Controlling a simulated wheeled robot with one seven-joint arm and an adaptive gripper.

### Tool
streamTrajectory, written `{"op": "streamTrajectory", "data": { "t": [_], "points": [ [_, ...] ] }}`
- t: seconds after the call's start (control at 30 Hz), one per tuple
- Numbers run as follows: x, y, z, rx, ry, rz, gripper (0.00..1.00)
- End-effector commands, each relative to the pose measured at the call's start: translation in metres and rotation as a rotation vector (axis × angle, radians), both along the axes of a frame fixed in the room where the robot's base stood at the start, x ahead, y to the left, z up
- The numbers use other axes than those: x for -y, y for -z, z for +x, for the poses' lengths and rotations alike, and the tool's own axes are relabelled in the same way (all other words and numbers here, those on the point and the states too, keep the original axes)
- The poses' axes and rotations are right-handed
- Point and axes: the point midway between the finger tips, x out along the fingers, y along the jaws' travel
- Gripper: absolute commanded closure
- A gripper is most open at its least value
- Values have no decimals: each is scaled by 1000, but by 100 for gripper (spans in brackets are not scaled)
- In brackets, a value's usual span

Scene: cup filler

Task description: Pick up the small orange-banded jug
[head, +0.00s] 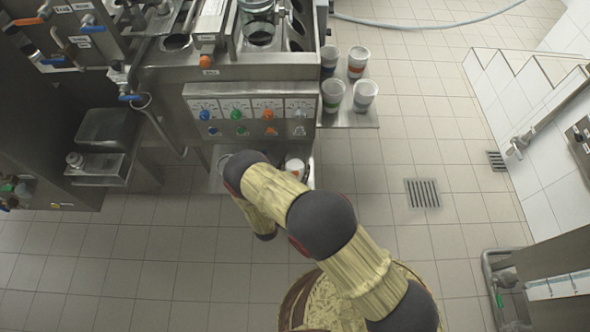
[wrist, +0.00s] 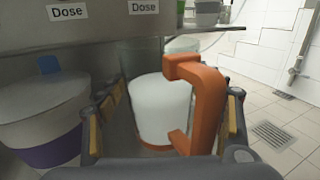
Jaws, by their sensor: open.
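The small jug (wrist: 160,108) has a white body, an orange handle (wrist: 208,105) and some orange low down. In the wrist view it stands upright between the two fingers of my gripper (wrist: 166,122), with its handle towards the right finger. My gripper is open, and I see no firm contact with the jug. In the head view a white cup-like thing with orange on it (head: 294,167), likely this jug, shows on the low shelf beside my arm. My fingers are hidden by the arm there.
A larger white container with a purple band (wrist: 42,135) stands close on the left. The machine's panel with "Dose" labels (wrist: 100,22) overhangs the jug. A side shelf (head: 352,119) holds several banded cups. The tiled floor (head: 385,235) on the right is clear.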

Motion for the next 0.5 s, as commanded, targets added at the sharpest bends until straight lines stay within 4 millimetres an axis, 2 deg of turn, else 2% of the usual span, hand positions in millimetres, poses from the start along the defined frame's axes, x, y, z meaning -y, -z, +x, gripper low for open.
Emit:
{"op": "streamTrajectory", "data": {
  "t": [0.2,0.5],
  "points": [
    [0,0,0,0,0,0,34],
    [0,0,0,0,0,0,52]
  ]
}}
